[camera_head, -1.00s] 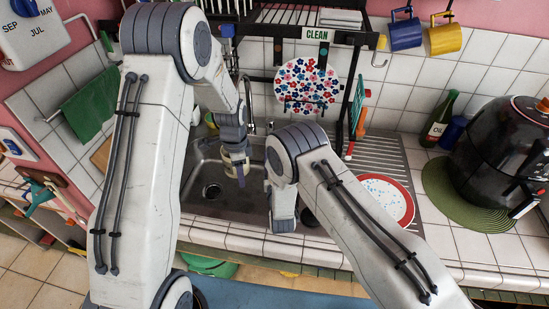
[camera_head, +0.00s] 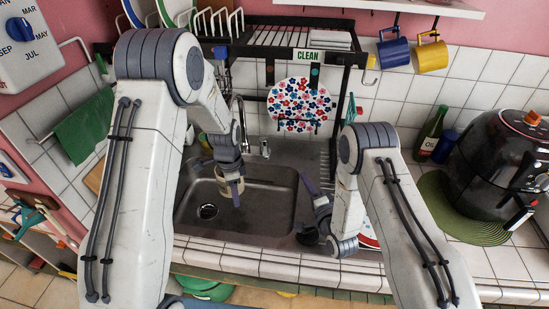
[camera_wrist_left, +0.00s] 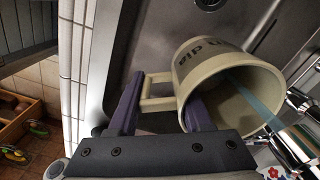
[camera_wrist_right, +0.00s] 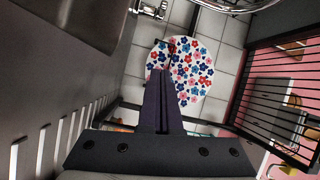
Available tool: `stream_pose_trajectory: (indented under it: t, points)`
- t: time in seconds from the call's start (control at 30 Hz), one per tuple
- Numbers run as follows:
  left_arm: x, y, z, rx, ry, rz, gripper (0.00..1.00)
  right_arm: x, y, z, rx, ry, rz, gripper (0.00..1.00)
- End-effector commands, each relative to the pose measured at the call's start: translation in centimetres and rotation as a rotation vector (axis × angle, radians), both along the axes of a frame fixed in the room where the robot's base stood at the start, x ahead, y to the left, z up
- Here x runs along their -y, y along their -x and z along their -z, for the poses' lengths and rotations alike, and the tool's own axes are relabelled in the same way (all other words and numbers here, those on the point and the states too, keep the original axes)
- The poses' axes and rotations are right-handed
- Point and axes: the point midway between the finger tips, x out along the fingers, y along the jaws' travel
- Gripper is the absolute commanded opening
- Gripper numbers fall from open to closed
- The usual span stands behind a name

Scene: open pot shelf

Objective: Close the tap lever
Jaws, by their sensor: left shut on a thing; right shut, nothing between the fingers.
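The chrome tap (camera_head: 265,148) stands at the back of the sink, its curved spout rising beside my left gripper. Part of it shows at the right edge of the left wrist view (camera_wrist_left: 298,140) and at the top of the right wrist view (camera_wrist_right: 150,9). I cannot clearly make out the lever's position. My left gripper (camera_head: 236,190) is shut on a cream mug (camera_wrist_left: 205,62), held tilted over the sink. A bluish stream runs from the tap into the mug's mouth. My right gripper (camera_head: 309,183) is shut and empty over the sink's right side, apart from the tap.
The steel sink (camera_head: 265,195) has a drain at left. A dish rack (camera_head: 285,35) hangs above, with a flowered plate (camera_head: 300,105) below it. A green bottle (camera_head: 432,132) and a black air fryer (camera_head: 500,165) stand on the right counter.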

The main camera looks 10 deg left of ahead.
Motion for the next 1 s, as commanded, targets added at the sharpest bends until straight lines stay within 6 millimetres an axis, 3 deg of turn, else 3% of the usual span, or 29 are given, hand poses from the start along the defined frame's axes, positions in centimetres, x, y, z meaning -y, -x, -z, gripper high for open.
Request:
stream_pose_trajectory:
  t: [0.03, 0.1, 0.2, 0.37, 0.57, 1.0]
  points:
    - [0.0, 0.0, 0.0, 0.001, 0.0, 0.0, 0.0, 1.1, 1.6, 0.7, -0.045, -0.072, -0.009, 0.0]
    - [0.0, 0.0, 0.0, 0.001, 0.0, 0.0, 0.0, 1.6, 3.3, 1.2, -0.07, -0.126, -0.025, 0.0]
    - [0.0, 0.0, 0.0, 0.001, 0.0, 0.0, 0.0, 2.0, 4.8, 1.5, -0.085, -0.167, -0.036, 0.0]
    - [0.0, 0.0, 0.0, 0.001, 0.0, 0.0, 0.0, 1.8, 4.8, 1.5, -0.086, -0.185, -0.042, 0.0]
    - [0.0, 0.0, 0.0, 0.001, 0.0, 0.0, 0.0, 0.1, 1.8, 1.4, -0.081, -0.184, -0.044, 0.0]
    - [0.0, 0.0, 0.0, 0.001, 0.0, 0.0, 0.0, -4.4, -6.9, 1.5, -0.083, -0.184, -0.042, 0.0]
